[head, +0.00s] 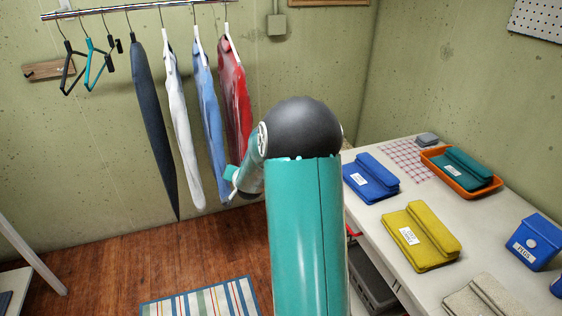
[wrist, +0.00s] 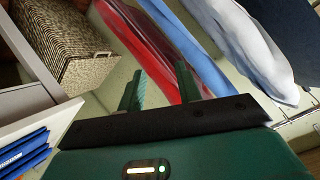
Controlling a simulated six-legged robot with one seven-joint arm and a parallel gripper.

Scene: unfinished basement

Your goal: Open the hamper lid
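A box-shaped woven hamper (wrist: 62,42) with a brown mottled surface shows at the upper left of the wrist view, tilted in the picture. Whether its lid is raised or closed I cannot tell for sure.
A white table (head: 390,240) on the right holds a blue folded cloth (head: 371,178), a yellow one (head: 420,236) and an orange tray (head: 432,161). Hung garments, including a red one (head: 234,100), are behind my arm. A striped rug (head: 200,299) lies on the open wood floor.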

